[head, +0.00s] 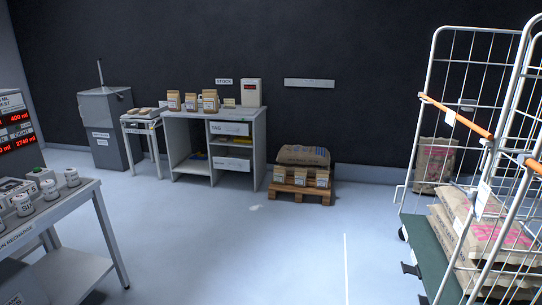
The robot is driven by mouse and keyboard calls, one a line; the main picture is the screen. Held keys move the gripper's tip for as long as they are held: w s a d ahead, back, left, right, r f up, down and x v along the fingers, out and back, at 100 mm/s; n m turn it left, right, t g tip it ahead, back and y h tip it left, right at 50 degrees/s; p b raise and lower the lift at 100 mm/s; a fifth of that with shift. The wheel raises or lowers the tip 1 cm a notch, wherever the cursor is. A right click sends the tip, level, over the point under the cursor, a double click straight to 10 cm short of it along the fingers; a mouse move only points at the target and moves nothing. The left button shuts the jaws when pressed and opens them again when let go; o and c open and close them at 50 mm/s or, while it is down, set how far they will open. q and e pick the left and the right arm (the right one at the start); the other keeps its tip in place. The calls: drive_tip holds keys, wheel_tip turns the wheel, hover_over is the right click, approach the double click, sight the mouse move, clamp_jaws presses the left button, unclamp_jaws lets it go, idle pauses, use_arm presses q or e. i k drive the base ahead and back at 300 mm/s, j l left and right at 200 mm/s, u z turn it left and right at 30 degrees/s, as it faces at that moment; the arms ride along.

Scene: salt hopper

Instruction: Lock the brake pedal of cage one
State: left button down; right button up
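A white wire roll cage (433,78) with orange bars (455,115) stands at the right edge, partly cut off. Its green base (428,262) carries stacked sacks (463,230). Small dark tabs (411,270) stick out low on the base's left side, near the floor. They may be brake pedals, but I cannot tell whether one is pressed down. A white tag (483,198) hangs on the mesh; its number is not readable, so I cannot tell which cage this is. Neither of my grippers is in view.
A bench with jars (72,178) stands at the near left. A white shelf unit (213,118), a grey bin (101,125) and a pallet with sacks (283,196) line the back wall. A brown sack (434,163) stands behind the cage mesh.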

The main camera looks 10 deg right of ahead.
sight(414, 270)
drive_tip(key=i+l+z, duration=0.1)
drive_tip(key=i+z, duration=0.15)
drive_tip(key=i, duration=0.3)
drive_tip(key=i+z, duration=0.25)
drive_tip(key=i, duration=0.3)
drive_tip(key=i+j+z, duration=0.1)
drive_tip(key=i+z, duration=0.15)
drive_tip(key=i, duration=0.3)
drive_tip(key=i+j+z, duration=0.25)
drive_tip(key=i, duration=0.3)
drive_tip(key=i+l+z, duration=0.2)
drive_tip(key=i+z, duration=0.15)
drive_tip(key=i+l+z, duration=0.1)
drive_tip(key=i+z, duration=0.2)
drive_tip(key=i, duration=0.25)
drive_tip(key=i+z, duration=0.35)
drive_tip(key=i, duration=0.3)
